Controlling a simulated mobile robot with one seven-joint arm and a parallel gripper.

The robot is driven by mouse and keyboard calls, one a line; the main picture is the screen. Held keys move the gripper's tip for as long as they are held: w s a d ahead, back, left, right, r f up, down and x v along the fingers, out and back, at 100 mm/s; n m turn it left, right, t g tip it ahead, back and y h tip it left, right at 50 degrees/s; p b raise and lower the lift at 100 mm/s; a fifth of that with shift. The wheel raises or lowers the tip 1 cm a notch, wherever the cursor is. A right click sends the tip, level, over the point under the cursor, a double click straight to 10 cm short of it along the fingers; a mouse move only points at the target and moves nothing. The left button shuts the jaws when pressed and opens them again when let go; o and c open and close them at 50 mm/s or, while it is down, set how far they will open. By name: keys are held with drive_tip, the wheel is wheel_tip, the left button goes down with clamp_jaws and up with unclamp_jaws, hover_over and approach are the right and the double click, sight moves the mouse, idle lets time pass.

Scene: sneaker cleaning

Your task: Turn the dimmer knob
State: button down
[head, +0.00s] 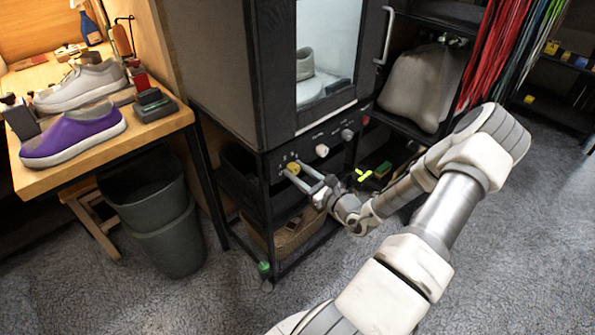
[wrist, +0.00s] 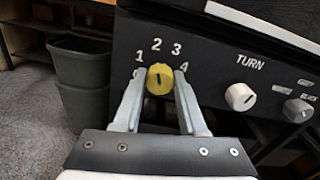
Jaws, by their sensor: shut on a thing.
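A round yellow knob (wrist: 160,79) sits on the black front panel (wrist: 215,85) of a cabinet. White marks 0 to 4 curve around it, and a short dark line on its face stands roughly upright between 2 and the bottom. My gripper (wrist: 159,88) has one finger on each side of this knob and is shut on it. In the head view the knob (head: 293,168) is seen between the fingertips at the panel's left end. A white knob (wrist: 240,96) labelled TURN and a grey knob (wrist: 297,110) with an unreadable label are further right.
The lit cabinet (head: 327,100) holds a grey shoe on a turntable. A shelf with a basket (head: 292,235) lies below the panel.

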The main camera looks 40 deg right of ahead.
drive_tip(key=n+p, duration=0.1)
drive_tip(key=n, duration=0.3)
drive_tip(key=shift+a, duration=0.1)
drive_tip(key=shift+n, duration=2.2)
drive_tip(key=shift+c, duration=2.3)
unclamp_jaws()
drive_tip(key=shift+s, duration=0.1)
drive_tip(key=s+d+p, duration=0.1)
drive_tip(key=s+p, duration=0.1)
drive_tip(key=s, duration=1.5)
drive_tip(key=shift+s+d, duration=0.15)
drive_tip(key=shift+d, duration=0.05)
